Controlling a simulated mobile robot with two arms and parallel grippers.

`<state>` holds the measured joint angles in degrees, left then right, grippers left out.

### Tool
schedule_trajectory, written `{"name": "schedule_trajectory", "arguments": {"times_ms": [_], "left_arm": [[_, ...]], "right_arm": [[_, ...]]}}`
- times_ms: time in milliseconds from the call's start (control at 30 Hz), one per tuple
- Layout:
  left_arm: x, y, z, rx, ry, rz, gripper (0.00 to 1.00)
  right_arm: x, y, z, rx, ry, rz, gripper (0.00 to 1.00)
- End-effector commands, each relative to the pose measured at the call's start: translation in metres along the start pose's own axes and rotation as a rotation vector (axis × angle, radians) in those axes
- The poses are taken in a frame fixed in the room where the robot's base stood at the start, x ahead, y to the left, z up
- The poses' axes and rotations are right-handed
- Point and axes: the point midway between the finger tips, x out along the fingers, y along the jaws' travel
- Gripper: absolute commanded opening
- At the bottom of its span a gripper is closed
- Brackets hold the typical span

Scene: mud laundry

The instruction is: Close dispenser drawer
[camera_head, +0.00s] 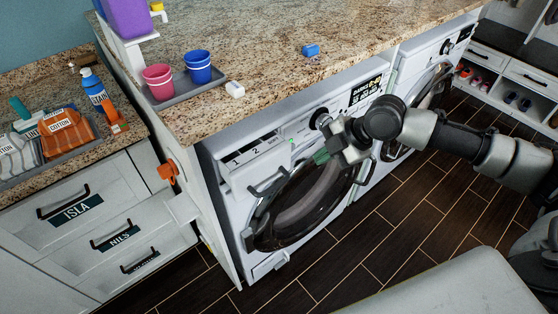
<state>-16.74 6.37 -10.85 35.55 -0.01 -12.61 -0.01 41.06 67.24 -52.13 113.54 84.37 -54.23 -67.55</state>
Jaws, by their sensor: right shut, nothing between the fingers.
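The dispenser drawer (245,168) is at the upper left of the nearer front-loading washer (229,225). It stands pulled out, with compartments labelled 1 and 2 showing on top and a dark handle on its front. My right gripper (322,157) is shut and empty. In the picture it is to the right of the drawer, over the upper part of the round door, apart from the drawer. My right arm comes in from the right and hides part of the washer's front. My left gripper is not in view.
The washer door (300,203) is below the drawer. A second machine (415,65) stands to the right. The granite counter (270,75) above holds a tray (195,92) with pink and blue cups. White drawers (75,212) are at left. The dark floor (350,240) in front shows clear patches.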

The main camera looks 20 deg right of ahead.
Motion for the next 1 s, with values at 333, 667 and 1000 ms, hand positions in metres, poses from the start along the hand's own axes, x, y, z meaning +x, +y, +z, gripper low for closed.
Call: {"name": "schedule_trajectory", "arguments": {"times_ms": [333,667,1000], "left_arm": [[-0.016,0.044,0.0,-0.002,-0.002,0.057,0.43],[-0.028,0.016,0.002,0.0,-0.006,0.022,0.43],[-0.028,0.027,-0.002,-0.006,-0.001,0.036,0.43]], "right_arm": [[0.072,0.001,-0.003,0.001,0.004,-0.002,0.0],[0.102,0.031,-0.002,0.0,0.0,0.001,0.0],[0.106,0.035,-0.001,0.0,0.0,0.0,0.0]]}}
